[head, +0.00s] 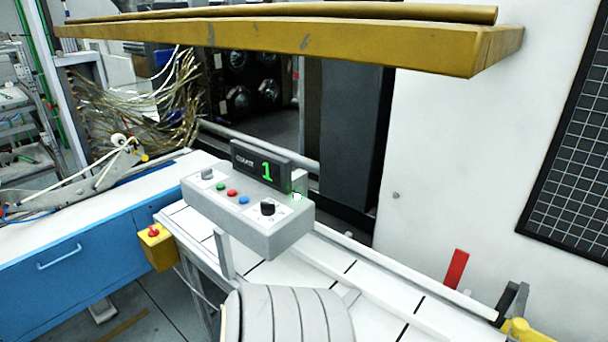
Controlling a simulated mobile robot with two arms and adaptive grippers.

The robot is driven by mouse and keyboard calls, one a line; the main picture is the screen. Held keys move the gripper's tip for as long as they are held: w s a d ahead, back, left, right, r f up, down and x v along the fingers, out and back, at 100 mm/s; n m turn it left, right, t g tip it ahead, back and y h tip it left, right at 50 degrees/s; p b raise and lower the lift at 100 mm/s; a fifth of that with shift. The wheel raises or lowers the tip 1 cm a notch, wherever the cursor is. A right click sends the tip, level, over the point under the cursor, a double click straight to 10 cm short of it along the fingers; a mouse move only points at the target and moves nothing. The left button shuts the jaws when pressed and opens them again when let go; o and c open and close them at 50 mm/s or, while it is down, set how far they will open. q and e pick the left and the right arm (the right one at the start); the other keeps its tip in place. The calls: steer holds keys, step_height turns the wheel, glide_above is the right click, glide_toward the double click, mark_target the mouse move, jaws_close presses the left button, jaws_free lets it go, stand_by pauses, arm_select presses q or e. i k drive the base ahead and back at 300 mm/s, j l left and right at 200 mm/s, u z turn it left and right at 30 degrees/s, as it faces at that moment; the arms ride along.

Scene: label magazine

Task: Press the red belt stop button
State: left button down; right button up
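A grey control box (262,228) stands over the white belt in the middle of the head view. Its sloped top carries a row of small buttons: green (220,187), red (232,193) and blue (244,200), with a black knob (267,208) to their right. A separate yellow box (158,250) is fixed at the belt's left end, with a red mushroom button (153,231) on its top. Nothing touches either red button. I cannot tell from labels which one stops the belt. Neither of my grippers shows.
The white belt (370,287) runs to the lower right, past a red upright piece (456,268). A yellow beam (300,38) hangs above. A ribbed white form (285,315) fills the bottom middle. A blue cabinet (85,250) stands left.

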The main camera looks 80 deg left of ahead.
mark_target(232, 193)
steer(key=u, duration=2.9)
